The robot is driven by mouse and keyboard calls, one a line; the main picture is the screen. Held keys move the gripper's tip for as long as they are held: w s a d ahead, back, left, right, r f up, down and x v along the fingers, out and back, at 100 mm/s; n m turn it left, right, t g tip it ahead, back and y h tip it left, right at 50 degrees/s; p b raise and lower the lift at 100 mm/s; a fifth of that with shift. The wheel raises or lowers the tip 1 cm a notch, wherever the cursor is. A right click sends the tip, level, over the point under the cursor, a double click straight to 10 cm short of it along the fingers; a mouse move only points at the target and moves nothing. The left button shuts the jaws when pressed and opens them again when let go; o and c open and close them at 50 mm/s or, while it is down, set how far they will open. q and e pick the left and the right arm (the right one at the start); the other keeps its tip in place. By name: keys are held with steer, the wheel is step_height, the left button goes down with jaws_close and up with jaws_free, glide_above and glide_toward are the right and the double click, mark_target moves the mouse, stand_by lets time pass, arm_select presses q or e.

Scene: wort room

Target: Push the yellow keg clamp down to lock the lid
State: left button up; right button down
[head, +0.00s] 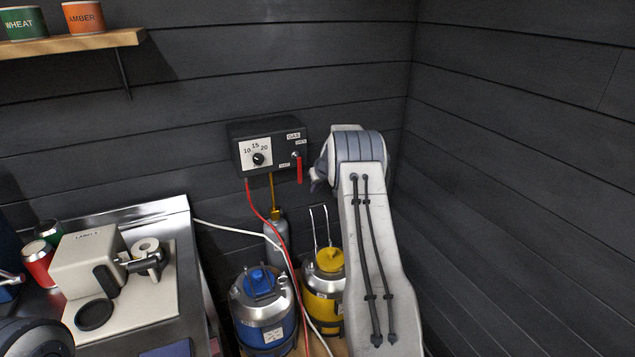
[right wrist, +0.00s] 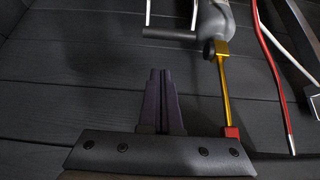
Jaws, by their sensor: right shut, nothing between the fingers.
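The yellow keg (head: 322,302) stands low in the head view, its right side hidden behind my right arm. Its yellow lid (head: 330,260) sits on top. Two thin pale rods, seemingly the keg clamp (head: 314,228), stand upright above the lid. My right gripper (head: 315,183) is small and partly hidden behind my wrist, above the keg and clamp, close to the gas panel's right side. In the right wrist view its two dark fingers (right wrist: 160,100) are together with nothing between them. The keg and clamp cannot be made out clearly in that view. My left gripper does not show.
A blue keg (head: 262,312) stands just left of the yellow one. The gas panel (head: 268,145) with a red lever is on the wall; red and white hoses hang in front of the kegs. A grey cylinder (head: 277,236) stands behind. A steel counter with a label machine (head: 90,262) is left.

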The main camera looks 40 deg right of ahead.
steer(key=shift+s+a+f+p, duration=0.1)
steer(key=shift+s+f+p, duration=0.15)
steer(key=shift+f, duration=0.35)
steer(key=shift+s+a+f+p, duration=0.1)
steer(key=shift+s+f+p, duration=0.1)
steer(key=shift+f+p, duration=0.3)
steer(key=shift+s+f+p, duration=0.2)
steer(key=shift+f, duration=0.45)
